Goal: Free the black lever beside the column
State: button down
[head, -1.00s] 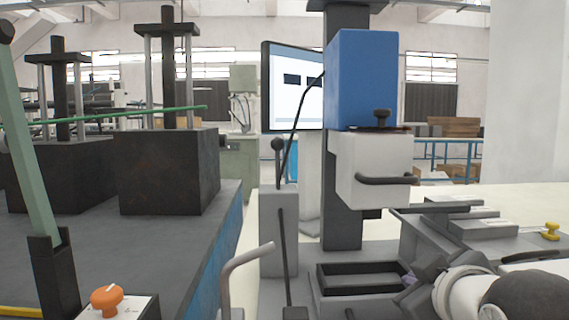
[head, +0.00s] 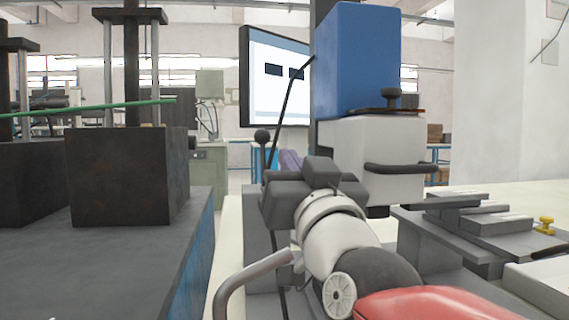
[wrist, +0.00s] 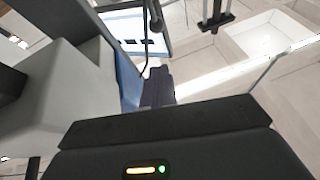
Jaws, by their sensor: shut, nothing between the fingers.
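The black lever, with a round ball knob (head: 262,135), stands at the left of the column in the head view. Its lower part is hidden behind my wrist. A thin, curved black cable (head: 290,92) runs from the blue machine head (head: 355,60) down past the lever; I cannot tell whether they touch. My gripper (head: 290,158) is shut and empty, just right of the knob in the picture, mostly hidden by its own body. In the wrist view, my purple-grey fingers (wrist: 158,85) point toward the cable (wrist: 146,45) and the monitor.
The white machine housing (head: 385,150) with a dark handle is close right of my wrist. A monitor (head: 278,75) stands behind. A bent grey pipe handle (head: 245,285) is in front. Dark blocks (head: 125,175) stand on the left bench. A machine table (head: 480,215) is at right.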

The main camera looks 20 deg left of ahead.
aim_at(264, 139)
jog(key=x, duration=0.3)
jog(key=f+p+x, duration=0.1)
jog(key=x, duration=0.3)
jog(key=f+p+x, duration=0.1)
jog(key=x, duration=0.2)
jog(key=shift+w+a, duration=0.35)
jog(key=shift+a, duration=0.15)
jog(key=shift+w+a+f, duration=0.15)
jog(key=shift+w+a, duration=0.1)
jog(key=shift+w, duration=0.1)
